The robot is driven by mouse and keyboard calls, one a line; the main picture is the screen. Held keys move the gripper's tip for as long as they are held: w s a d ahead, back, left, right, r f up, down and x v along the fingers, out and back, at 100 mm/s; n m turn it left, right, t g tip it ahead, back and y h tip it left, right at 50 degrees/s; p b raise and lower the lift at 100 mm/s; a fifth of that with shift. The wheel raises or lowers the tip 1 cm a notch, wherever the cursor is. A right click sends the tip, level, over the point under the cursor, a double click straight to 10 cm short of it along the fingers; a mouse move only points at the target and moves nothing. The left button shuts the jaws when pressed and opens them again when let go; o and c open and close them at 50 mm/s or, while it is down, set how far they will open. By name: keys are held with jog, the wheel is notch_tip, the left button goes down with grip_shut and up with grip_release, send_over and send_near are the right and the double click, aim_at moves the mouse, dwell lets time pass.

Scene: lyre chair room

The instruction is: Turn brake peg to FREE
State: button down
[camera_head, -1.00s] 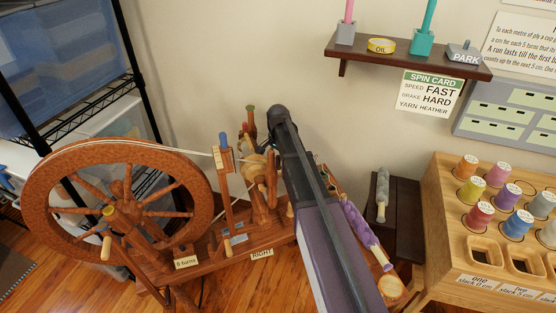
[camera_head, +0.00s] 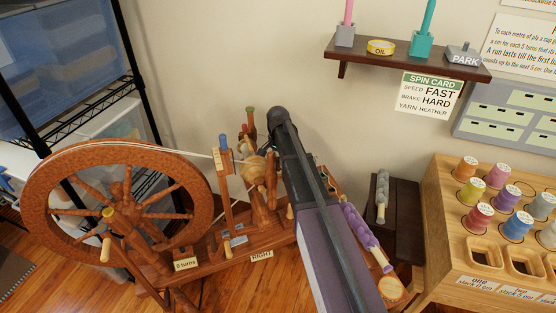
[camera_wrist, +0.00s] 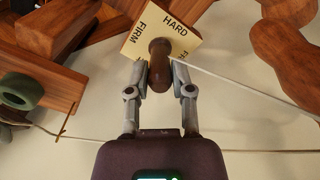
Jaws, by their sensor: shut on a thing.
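The brake peg (camera_wrist: 160,66) is a dark brown turned wooden knob. It stands in front of a cream dial plate (camera_wrist: 140,45) in the wrist view. The plate reads FIRM at left, HARD at top, and a partly hidden word starting with F at lower right. My gripper (camera_wrist: 159,82) is shut on the peg, one grey finger on each side. The peg's upper end lies just below the word HARD. In the head view my dark arm reaches to the spinning wheel's uprights (camera_head: 228,190) and hides the peg and dial.
The large drive wheel (camera_head: 62,172) stands at left. White yarn (camera_wrist: 235,88) runs from near the peg to the right. Wooden parts crowd both sides of the wrist view. A spool rack (camera_head: 445,205) stands at right, below a wall shelf (camera_head: 400,58).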

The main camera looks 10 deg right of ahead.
jog(key=n, duration=0.5)
jog(key=shift+n, duration=0.3)
jog(key=n, duration=0.5)
jog(key=shift+n, duration=0.3)
jog(key=c, duration=0.5)
grip_release()
jog(key=shift+m, duration=0.5)
